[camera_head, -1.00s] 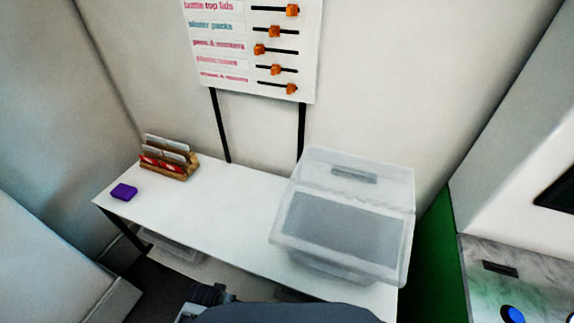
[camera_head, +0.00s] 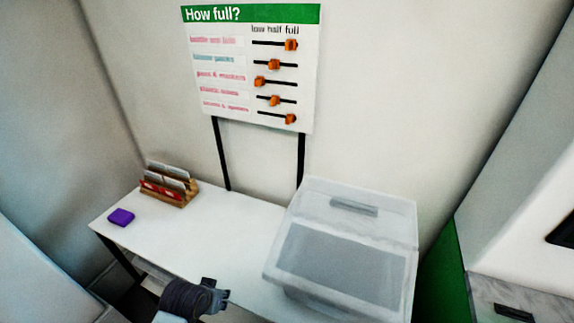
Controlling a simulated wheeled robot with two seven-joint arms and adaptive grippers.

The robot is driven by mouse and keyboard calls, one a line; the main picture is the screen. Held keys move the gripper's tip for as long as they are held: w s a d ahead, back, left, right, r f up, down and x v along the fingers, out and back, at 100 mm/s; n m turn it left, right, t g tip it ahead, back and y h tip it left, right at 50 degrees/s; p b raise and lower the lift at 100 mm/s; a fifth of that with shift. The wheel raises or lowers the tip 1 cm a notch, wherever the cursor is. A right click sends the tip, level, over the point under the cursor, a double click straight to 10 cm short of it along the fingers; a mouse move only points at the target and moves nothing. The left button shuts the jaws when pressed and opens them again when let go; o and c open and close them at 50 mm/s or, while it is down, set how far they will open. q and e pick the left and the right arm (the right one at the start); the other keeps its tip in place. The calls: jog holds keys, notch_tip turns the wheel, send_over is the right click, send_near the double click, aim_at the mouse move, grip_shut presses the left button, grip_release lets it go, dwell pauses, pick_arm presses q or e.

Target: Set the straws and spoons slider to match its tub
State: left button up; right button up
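The "How full?" board (camera_head: 232,71) stands on two black posts behind the table. It has several rows, each with an orange knob on a black track. The bottom row appears to be the straws and spoons row; its label is blurred. Its slider knob (camera_head: 291,118) sits toward the right end of its track, under the "low half full" heading. A translucent lidded tub (camera_head: 345,235) stands on the table's right; its label and contents are not readable. My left gripper (camera_head: 222,297) is low over the table's front edge, away from the board; its finger opening is unclear. My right gripper is not seen.
A white table (camera_head: 225,225) carries a wooden card holder (camera_head: 172,186) and a purple block (camera_head: 121,217) at its left. The table's middle is clear. A green panel (camera_head: 443,270) and a marbled counter (camera_head: 485,290) are at the right.

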pick_arm(q)
jog(key=w+d+r+t+h, duration=0.1)
jog(key=w+d+r+t, duration=0.25)
jog(key=w+r, duration=0.45)
jog(key=w+d+r+m+t+h, duration=0.1)
jog(key=w+d+r+t, duration=0.25)
jog(key=w+r, duration=0.45)
jog(key=w+d+r+t+h, duration=0.15)
jog(key=w+d+r, duration=0.3)
jog(key=r, duration=0.65)
jog(key=w+d+r+t+h, duration=0.1)
jog(key=d+r, duration=0.1)
jog(key=r, duration=0.4)
jog(key=d+r+m+t+h, duration=0.1)
jog(key=d+r+t+h, duration=0.1)
jog(key=r, duration=0.4)
jog(key=shift+w+r, duration=0.15)
jog(key=shift+w, duration=0.2)
jog(key=shift+w, duration=0.15)
send_near(287, 120)
jog(key=shift+w, duration=0.6)
jog(key=shift+d+p+x, duration=0.2)
jog(key=shift+p+x, duration=0.9)
jog(key=shift+x, duration=3.2)
jog(key=shift+s, duration=0.1)
jog(key=shift+c, duration=0.4)
grip_shut()
